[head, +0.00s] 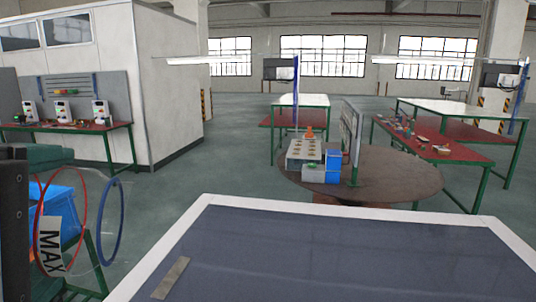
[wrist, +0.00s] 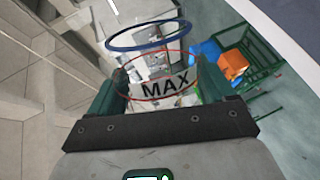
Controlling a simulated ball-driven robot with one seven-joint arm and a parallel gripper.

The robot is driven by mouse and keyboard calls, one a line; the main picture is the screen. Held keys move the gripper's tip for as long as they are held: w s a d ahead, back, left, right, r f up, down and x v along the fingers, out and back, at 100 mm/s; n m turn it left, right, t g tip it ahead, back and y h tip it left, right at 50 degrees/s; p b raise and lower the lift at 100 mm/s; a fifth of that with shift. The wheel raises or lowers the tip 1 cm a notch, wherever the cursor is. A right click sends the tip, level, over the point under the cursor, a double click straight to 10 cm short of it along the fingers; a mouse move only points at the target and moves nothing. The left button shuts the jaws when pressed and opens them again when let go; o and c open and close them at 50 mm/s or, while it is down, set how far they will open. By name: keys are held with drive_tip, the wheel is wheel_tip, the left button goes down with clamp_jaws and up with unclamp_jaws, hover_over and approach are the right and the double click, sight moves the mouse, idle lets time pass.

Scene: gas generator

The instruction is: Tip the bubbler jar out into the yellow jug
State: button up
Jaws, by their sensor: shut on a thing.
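My gripper (head: 36,160) shows only partly there, at the left edge. I cannot make out any liquid in the jar. I cannot pick out a yellow jug in either view.
A blue crate (head: 62,208) stands behind the jar, and an orange box (wrist: 232,64) shows near it in the wrist view. A dark-topped table (head: 330,262) with a white rim and a small metal strip (head: 171,278) fills the foreground. A round table (head: 405,178) stands beyond.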

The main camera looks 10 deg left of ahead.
drive_tip(key=shift+a+f, duration=0.1)
drive_tip(key=shift+f, duration=0.15)
drive_tip(key=shift+s+a+f+n+h+b, duration=0.1)
drive_tip(key=shift+a+f+n+h+b, duration=0.05)
drive_tip(key=shift+f+n+h+b, duration=0.2)
drive_tip(key=f+n+b, duration=0.1)
drive_tip(key=a+n+h+b, duration=0.1)
drive_tip(key=n, duration=0.1)
drive_tip(key=shift+s+f+t+b, duration=0.2)
drive_tip(key=shift+f+t+b, duration=0.1)
drive_tip(key=shift+f+b, duration=0.05)
drive_tip(key=shift+r+p, duration=0.35)
drive_tip(key=shift+p, duration=0.5)
drive_tip(key=n+p, duration=0.1)
drive_tip(key=p, duration=0.1)
drive_tip(key=f+n+h+p, duration=0.1)
drive_tip(key=p, duration=0.1)
drive_tip(key=shift+a+f+n+t, duration=0.1)
drive_tip(key=shift+f+n+t, duration=0.15)
drive_tip(key=shift+t, duration=0.05)
drive_tip(key=shift+f+n+p, duration=0.5)
drive_tip(key=shift+n+p, duration=0.05)
drive_tip(key=shift+n, duration=0.05)
drive_tip(key=shift+a, duration=0.1)
